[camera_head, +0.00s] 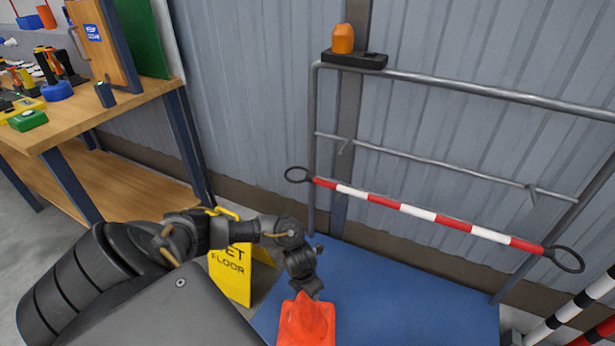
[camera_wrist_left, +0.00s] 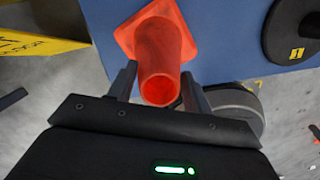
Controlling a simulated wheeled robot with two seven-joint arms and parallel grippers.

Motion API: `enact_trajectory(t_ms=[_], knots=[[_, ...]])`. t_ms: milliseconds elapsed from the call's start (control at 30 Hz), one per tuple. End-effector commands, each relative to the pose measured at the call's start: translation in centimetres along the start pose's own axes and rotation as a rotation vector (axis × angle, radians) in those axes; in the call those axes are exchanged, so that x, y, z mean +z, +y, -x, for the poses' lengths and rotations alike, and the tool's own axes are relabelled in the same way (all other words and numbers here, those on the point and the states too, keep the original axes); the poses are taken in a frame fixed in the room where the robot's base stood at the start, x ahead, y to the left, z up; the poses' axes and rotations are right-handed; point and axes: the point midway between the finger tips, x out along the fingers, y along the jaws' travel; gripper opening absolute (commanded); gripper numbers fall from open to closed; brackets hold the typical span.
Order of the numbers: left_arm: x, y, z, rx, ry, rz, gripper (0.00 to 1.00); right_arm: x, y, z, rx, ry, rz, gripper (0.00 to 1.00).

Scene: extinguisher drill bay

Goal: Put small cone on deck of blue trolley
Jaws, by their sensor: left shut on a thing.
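My left gripper (camera_head: 306,293) is shut on the cone's upper part from above. In the left wrist view, the cone (camera_wrist_left: 158,45) sits between the two fingers of the left gripper (camera_wrist_left: 160,88), its open top facing the camera and its square base over the blue deck (camera_wrist_left: 225,50) near the edge. I cannot tell whether the base touches the deck. My right gripper is not in view.
A yellow wet-floor sign (camera_head: 232,272) stands left of the trolley. A red-and-white bar (camera_head: 415,212) hangs across the trolley's grey rail frame (camera_head: 450,88). A cluttered workbench (camera_head: 110,120) is at left.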

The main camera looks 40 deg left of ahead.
Motion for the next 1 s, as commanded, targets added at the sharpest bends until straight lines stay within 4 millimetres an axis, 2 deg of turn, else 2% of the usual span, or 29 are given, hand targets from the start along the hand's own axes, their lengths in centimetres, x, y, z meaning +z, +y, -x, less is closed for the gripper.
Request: enact_trajectory(t_ms=[67,367,400,567,933,1000], knots=[[0.0,0.1,-0.6,0.001,-0.002,0.002,0.07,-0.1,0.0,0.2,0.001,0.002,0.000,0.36],[0.0,0.1,-0.7,0.001,-0.003,0.001,0.07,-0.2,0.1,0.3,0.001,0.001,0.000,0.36],[0.0,0.1,-0.8,0.002,-0.002,0.001,0.51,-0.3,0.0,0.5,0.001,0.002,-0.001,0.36],[0.0,0.1,-0.7,0.002,-0.002,0.001,0.72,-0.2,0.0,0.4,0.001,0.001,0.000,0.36],[0.1,0.1,-0.2,0.001,-0.003,0.000,0.72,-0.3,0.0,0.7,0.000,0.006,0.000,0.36],[0.1,0.0,0.6,0.001,-0.005,-0.001,0.72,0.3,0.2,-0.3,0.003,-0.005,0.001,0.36]])
